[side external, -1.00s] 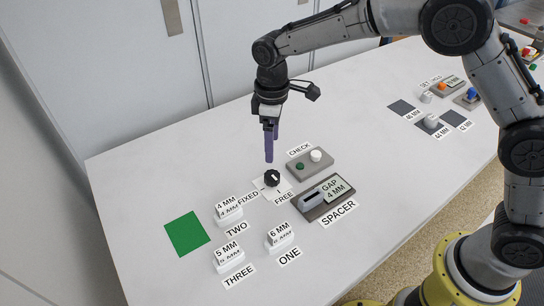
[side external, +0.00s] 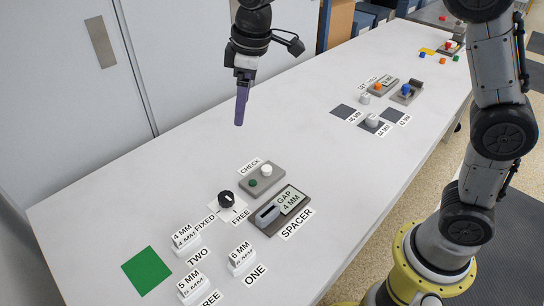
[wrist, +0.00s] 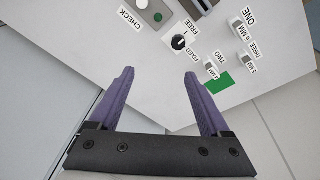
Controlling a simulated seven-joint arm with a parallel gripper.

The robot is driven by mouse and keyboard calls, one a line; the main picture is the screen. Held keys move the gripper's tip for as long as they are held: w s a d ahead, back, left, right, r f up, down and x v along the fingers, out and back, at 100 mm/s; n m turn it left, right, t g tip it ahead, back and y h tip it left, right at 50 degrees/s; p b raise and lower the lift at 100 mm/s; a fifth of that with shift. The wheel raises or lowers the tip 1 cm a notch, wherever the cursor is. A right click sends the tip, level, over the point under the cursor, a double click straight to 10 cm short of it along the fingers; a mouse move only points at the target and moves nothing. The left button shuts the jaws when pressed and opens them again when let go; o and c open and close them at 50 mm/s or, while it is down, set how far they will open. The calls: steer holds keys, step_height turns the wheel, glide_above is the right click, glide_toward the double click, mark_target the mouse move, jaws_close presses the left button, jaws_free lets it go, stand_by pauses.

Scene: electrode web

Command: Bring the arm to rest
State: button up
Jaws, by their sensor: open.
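My gripper (side external: 241,105) hangs above the white table, higher than the black knob and behind it in the side external view. Its purple fingers point down. In the wrist view my gripper (wrist: 160,95) is open, with a wide empty gap between the two fingers. Nothing is held. The black knob (side external: 226,199) stands on a white plate between the FIXED and FREE labels, and it also shows in the wrist view (wrist: 179,42).
Around the knob are the CHECK box (side external: 262,179), the SPACER unit (side external: 281,209) reading GAP 4 MM, white blocks TWO (side external: 187,239), ONE (side external: 241,259) and THREE (side external: 192,287), and a green square (side external: 146,271). Several coloured parts stand at the far end. The table's middle is clear.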

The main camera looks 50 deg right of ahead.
steer(key=s+d+r+m+t, duration=0.15)
steer(key=s+d+r, duration=0.25)
steer(key=s, duration=0.4)
steer(key=s+d+r+m+t, duration=0.1)
steer(key=s+d+r+m, duration=0.15)
steer(key=s+d, duration=0.35)
steer(key=s+f+m, duration=0.2)
steer(key=s+f, duration=0.1)
steer(key=s, duration=0.4)
steer(key=s+d+f+m, duration=0.1)
steer(key=s+f, duration=0.3)
steer(key=s, duration=0.3)
steer(key=shift+d+f+m+t+h, duration=0.15)
steer(key=shift+f+m+t+h, duration=0.15)
steer(key=shift+m+t, duration=0.15)
